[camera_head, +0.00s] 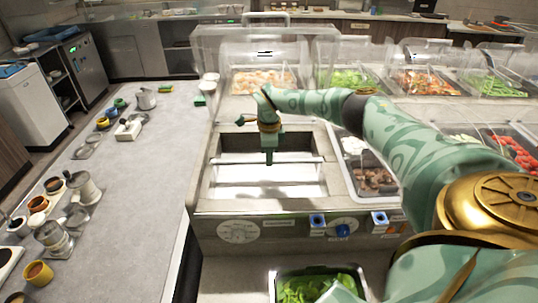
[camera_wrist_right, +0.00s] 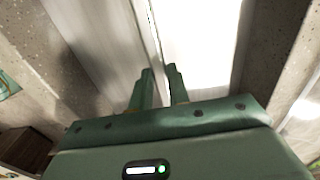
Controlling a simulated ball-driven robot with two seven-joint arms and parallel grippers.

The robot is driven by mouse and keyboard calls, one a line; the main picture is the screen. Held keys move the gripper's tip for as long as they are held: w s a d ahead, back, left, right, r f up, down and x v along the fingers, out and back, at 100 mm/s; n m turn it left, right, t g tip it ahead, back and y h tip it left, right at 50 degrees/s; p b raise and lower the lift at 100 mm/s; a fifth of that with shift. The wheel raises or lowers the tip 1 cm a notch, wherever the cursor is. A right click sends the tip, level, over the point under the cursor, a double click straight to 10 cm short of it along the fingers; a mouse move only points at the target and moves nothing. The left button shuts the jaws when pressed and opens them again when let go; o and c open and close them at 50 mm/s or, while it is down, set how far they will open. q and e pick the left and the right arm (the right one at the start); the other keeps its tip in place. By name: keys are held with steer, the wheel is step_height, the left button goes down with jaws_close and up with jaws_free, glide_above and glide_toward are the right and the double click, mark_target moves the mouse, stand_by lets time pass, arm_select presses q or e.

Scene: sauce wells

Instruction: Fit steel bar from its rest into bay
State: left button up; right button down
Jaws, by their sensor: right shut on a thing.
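The steel bar (camera_head: 237,163) is a thin pale strip that lies crosswise over the sauce well unit (camera_head: 202,205), between a darker rear opening and a bright front opening. My right gripper (camera_head: 269,160) points down over the middle of the bar. In the right wrist view, my right gripper (camera_wrist_right: 160,72) has its two fingers on either side of the narrow bar (camera_wrist_right: 153,36), shut on it. The bar runs away from the fingers between a grey panel and a bright white surface. Whether its ends touch the well walls is too small to tell. My left gripper is out of view.
Food pans with greens (camera_head: 315,289) and meat (camera_head: 375,180) stand in front and to the right. Clear covers (camera_head: 250,50) rise behind the unit.

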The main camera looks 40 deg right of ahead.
steer(key=c, duration=1.3)
jaws_free()
steer(key=shift+o, duration=0.2)
step_height(320, 180, up, 16)
steer(key=p, duration=0.2)
steer(key=shift+r, duration=0.2)
